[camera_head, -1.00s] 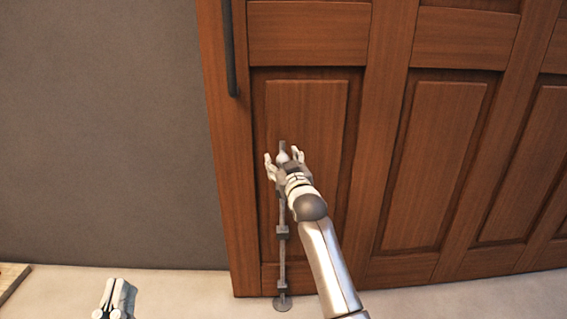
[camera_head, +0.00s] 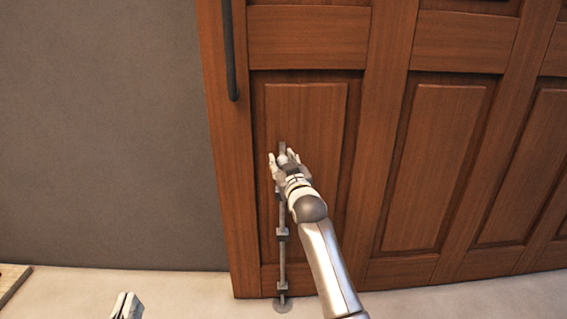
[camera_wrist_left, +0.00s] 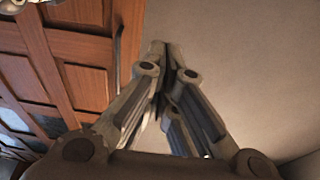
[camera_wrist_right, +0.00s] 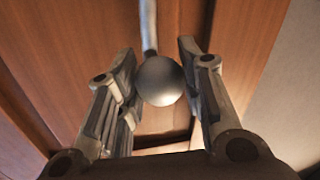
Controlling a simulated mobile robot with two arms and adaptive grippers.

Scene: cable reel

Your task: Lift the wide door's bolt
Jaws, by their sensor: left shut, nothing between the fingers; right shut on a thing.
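The wide brown wooden door (camera_head: 306,108) fills the right of the head view. Its bolt (camera_head: 282,256) is an upright grey metal rod low on the door's left edge, running down to a round plate on the floor. The bolt's round knob (camera_wrist_right: 160,82) shows between the fingers in the right wrist view. My right gripper (camera_head: 281,160) is shut on this knob and hides part of the rod. My left gripper (camera_head: 126,304) is low in the head view, away from the door. In the left wrist view its fingertips (camera_wrist_left: 160,47) are together, with nothing between them.
A long dark handle (camera_head: 229,50) hangs on the door's left edge above the bolt. A plain grey wall (camera_head: 110,140) stands left of the door. The pale floor (camera_head: 190,290) is clear in front, with a wooden edge at far left.

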